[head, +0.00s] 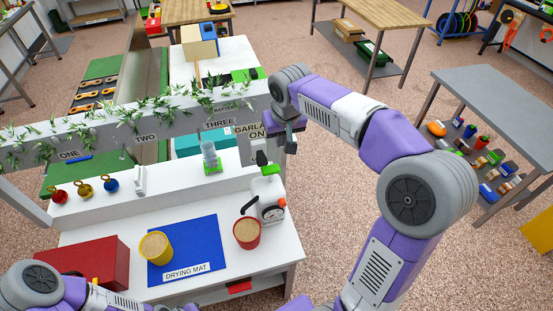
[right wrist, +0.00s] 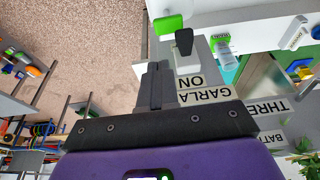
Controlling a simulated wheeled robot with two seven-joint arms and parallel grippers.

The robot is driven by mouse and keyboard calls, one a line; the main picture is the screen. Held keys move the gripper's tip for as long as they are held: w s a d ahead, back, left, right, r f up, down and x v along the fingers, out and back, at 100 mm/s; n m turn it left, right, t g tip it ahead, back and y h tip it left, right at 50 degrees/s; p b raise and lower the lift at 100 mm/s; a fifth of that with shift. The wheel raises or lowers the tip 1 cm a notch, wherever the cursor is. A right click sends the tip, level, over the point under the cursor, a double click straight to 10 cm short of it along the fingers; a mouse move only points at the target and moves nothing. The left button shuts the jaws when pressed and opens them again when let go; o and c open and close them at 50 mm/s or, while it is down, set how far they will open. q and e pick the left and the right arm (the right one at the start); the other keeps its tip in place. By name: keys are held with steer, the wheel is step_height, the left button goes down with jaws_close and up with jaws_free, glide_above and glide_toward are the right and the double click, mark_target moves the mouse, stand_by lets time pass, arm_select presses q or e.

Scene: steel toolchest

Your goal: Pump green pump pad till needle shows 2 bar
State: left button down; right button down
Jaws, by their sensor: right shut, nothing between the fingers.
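The green pump pad (head: 270,170) sits on top of the white pump (head: 268,190) at the right end of the white bench. A round gauge (head: 273,212) is on the pump's front; its needle is too small to read. A black lever-like part (head: 261,157) stands beside the pad. My right gripper (head: 290,146) is shut and empty, up and to the right of the pad in the head view, apart from it. The right wrist view shows its closed fingers (right wrist: 157,85), with the green pad (right wrist: 169,24) beyond the tips.
A red bucket (head: 247,235) stands in front of the pump, and a yellow bucket (head: 156,247) on the blue drying mat (head: 199,229). A red box (head: 90,264) sits at left. Open floor lies right of the bench.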

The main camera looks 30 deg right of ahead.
steer(key=b, duration=0.1)
glide_above(278, 172)
steer(key=f, duration=1.2)
steer(key=shift+w+f, duration=0.15)
steer(key=shift+w, duration=0.05)
steer(key=shift+f, duration=0.7)
step_height(278, 172, down, 4)
steer(key=b, duration=0.3)
steer(key=shift+b, duration=0.35)
steer(key=shift+s, duration=0.15)
steer(key=shift+f, duration=0.1)
